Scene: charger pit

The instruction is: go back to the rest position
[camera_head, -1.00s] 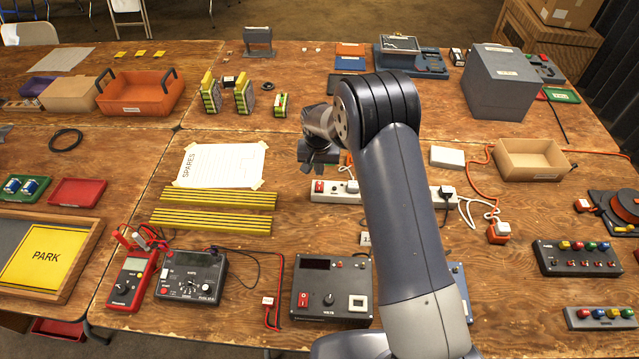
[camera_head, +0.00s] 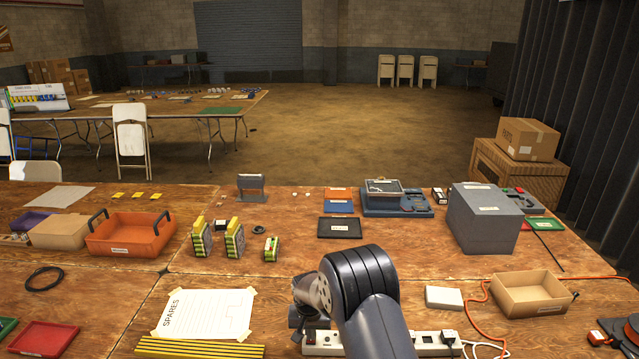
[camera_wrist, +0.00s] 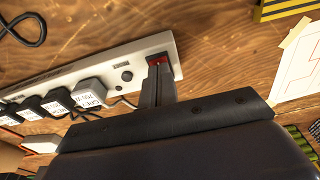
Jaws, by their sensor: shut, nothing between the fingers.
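My gripper (camera_head: 304,322) is in the lower middle of the head view, above the left part of the white power strip (camera_head: 432,346). In the wrist view my gripper (camera_wrist: 157,82) is shut with nothing in it. Its finger tips show against the red switch end of the power strip (camera_wrist: 128,58); whether they touch it I cannot tell. Several dark plugs and a white plug (camera_wrist: 90,93) sit in the strip. My forearm covers part of the strip in the head view.
A SPARES sheet (camera_head: 207,312) lies left of my gripper. An orange crate (camera_head: 131,238), a big grey box (camera_head: 487,222) and a cardboard tray (camera_head: 537,302) stand on the tables. Battery-like green and yellow blocks (camera_head: 234,240) stand further back. Bare wood lies around the dark tray (camera_head: 339,228).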

